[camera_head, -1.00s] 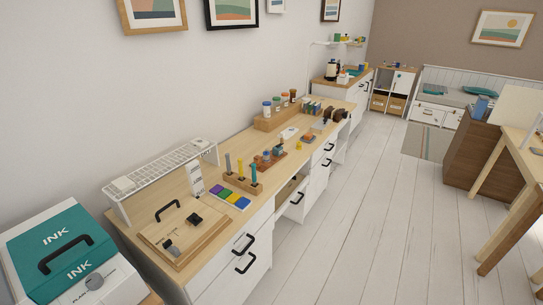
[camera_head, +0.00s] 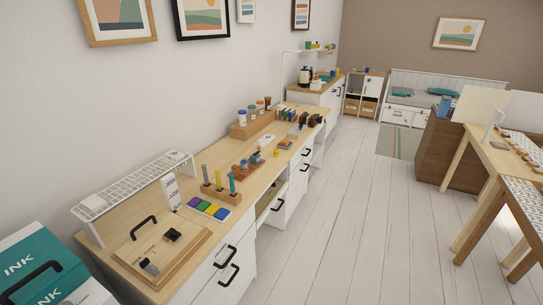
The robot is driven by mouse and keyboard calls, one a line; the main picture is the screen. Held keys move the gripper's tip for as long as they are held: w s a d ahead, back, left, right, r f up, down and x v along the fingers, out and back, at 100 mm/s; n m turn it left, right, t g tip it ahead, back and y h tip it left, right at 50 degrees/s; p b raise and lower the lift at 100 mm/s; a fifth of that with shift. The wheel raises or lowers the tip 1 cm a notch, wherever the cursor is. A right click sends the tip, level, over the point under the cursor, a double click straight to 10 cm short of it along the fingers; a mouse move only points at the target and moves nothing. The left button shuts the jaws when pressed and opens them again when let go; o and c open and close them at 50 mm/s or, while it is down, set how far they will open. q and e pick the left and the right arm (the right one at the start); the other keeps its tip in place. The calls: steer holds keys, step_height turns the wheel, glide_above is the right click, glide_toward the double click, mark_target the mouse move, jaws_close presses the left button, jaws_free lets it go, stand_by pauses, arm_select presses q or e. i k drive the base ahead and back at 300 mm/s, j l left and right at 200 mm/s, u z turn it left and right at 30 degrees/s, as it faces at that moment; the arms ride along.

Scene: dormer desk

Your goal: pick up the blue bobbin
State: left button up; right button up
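The desk (camera_head: 150,205) runs along the left wall. A small reddish-brown rack (camera_head: 240,169) with several small coloured pieces stands near its middle. One of these pieces looks blue (camera_head: 244,163), but it is too small to tell whether it is the blue bobbin. Neither of my grippers is in view.
A block with upright coloured sticks (camera_head: 221,192), a row of coloured squares (camera_head: 208,208), a wooden board with a black handle (camera_head: 160,255) and a white wire shelf (camera_head: 130,187) crowd the near desk. White floor (camera_head: 345,220) is free between the desk and the right-hand table (camera_head: 490,160).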

mark_target(243, 163)
steer(key=u, duration=0.25)
steer(key=i+l+u, duration=1.05)
steer(key=k+l, duration=0.05)
